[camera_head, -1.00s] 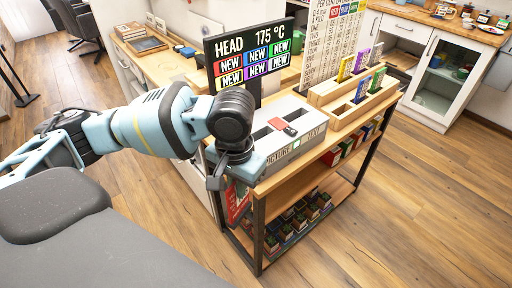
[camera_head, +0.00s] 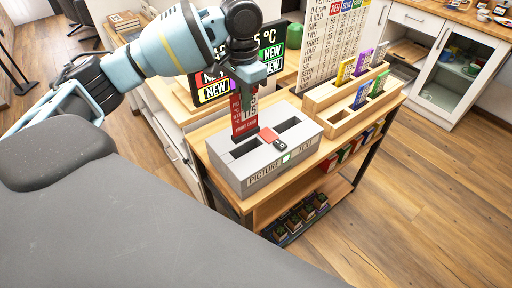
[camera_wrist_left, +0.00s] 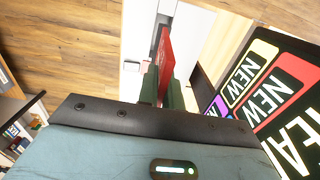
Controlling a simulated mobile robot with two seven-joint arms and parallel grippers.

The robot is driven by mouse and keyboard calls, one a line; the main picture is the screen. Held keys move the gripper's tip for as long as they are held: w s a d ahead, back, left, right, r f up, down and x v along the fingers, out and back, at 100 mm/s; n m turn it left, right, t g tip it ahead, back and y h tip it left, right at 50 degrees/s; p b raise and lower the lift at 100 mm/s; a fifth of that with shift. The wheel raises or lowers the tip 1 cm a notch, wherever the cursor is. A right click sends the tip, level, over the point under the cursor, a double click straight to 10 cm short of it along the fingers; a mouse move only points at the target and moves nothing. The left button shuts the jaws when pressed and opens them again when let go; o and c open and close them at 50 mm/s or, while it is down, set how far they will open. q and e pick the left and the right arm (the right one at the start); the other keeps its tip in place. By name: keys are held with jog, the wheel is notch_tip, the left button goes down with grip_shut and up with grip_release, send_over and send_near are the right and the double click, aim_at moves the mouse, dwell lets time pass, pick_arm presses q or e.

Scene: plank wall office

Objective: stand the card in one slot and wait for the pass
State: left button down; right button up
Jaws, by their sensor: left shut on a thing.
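My left gripper (camera_head: 246,86) is shut on a tall red card (camera_head: 243,122) with white print, held upright with its lower end down. In the left wrist view the red card (camera_wrist_left: 165,58) stands edge-on between the fingers. The grey box (camera_head: 238,176), marked PICTURE and TEXT, has two dark slots in its top. The card's lower end is over or at the left slot (camera_head: 245,148); I cannot tell whether it has entered. The right slot (camera_head: 290,124) looks empty. A small pale green light (camera_head: 286,159) shows on the front. My right gripper is not in view.
A wooden rack (camera_head: 338,118) with several coloured cards stands to the right. Behind the arm is a dark sign (camera_head: 270,50) with NEW labels.

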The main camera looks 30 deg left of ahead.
pick_arm(q)
send_over(245, 131)
jog(key=f, duration=0.4)
jog(key=shift+w+a+f, duration=0.15)
jog(key=shift+w+f, duration=0.05)
jog(key=shift+f, duration=0.45)
notch_tip(245, 131, down, 4)
jog(key=shift+f+b, duration=0.2)
jog(key=shift+b, duration=0.15)
jog(key=shift+f, duration=0.1)
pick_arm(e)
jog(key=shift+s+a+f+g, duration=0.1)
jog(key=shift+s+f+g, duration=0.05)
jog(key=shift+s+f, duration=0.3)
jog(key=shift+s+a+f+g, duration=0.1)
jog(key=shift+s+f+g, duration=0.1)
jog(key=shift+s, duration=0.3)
pick_arm(q)
jog(key=shift+f, duration=0.1)
jog(key=c, duration=1.6)
grip_release()
jog(key=shift+o, duration=0.2)
